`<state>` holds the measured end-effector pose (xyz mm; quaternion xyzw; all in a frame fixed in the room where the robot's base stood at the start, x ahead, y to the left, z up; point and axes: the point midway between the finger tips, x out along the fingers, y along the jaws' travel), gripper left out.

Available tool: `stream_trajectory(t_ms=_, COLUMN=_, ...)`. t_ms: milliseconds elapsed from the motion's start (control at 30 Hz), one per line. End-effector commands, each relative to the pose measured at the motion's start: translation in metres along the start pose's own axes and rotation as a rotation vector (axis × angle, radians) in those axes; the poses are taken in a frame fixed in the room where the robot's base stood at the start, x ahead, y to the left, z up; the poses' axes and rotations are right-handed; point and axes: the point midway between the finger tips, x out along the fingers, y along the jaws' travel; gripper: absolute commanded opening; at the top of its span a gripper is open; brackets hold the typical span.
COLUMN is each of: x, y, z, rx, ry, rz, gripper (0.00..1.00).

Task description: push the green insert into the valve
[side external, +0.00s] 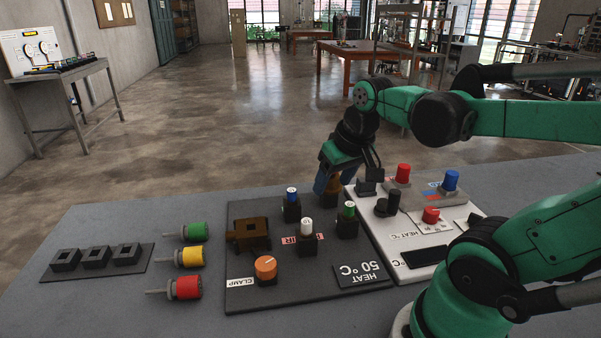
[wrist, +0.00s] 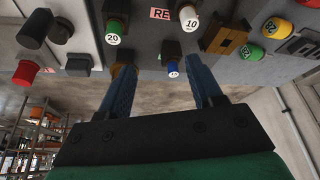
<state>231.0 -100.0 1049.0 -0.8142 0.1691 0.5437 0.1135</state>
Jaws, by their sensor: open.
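A green-topped insert marked 20 (side external: 348,211) stands upright in a black holder on the dark panel; it also shows in the wrist view (wrist: 115,28). Another green cylinder (side external: 195,232) lies on the table left of the panel. A brown block (side external: 249,234) sits on the panel's left side. A smaller brown piece (side external: 334,184) is at the panel's far edge, partly hidden by my gripper. Which brown piece is the valve I cannot tell. My gripper (wrist: 163,76) is open and empty at the far edge, with a blue-topped insert (wrist: 172,68) seen between its fingers.
A white-topped insert (side external: 306,228) and orange knob (side external: 265,267) stand on the panel. Yellow (side external: 189,257) and red (side external: 186,287) cylinders lie to its left, beside black sockets (side external: 96,257). A white panel (side external: 410,238) with red and blue knobs adjoins on the right.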

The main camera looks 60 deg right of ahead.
Motion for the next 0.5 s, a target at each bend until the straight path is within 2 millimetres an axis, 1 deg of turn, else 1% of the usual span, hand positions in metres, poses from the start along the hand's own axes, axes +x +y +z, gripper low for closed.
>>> stream_trajectory(t_ms=33, x=-0.002, y=0.018, z=0.0, rx=0.067, ry=-0.035, rz=0.027, gripper=0.59)
stream_trajectory(t_ms=100, x=-0.004, y=0.036, z=0.003, rx=0.134, ry=-0.077, rz=0.05, gripper=0.59)
stream_trajectory(t_ms=200, x=-0.006, y=0.05, z=0.006, rx=0.19, ry=-0.112, rz=0.067, gripper=0.59)
stream_trajectory(t_ms=367, x=0.001, y=0.054, z=0.007, rx=0.203, ry=-0.124, rz=0.071, gripper=0.59)
stream_trajectory(t_ms=500, x=0.018, y=0.054, z=0.01, rx=0.201, ry=-0.123, rz=0.07, gripper=0.59)
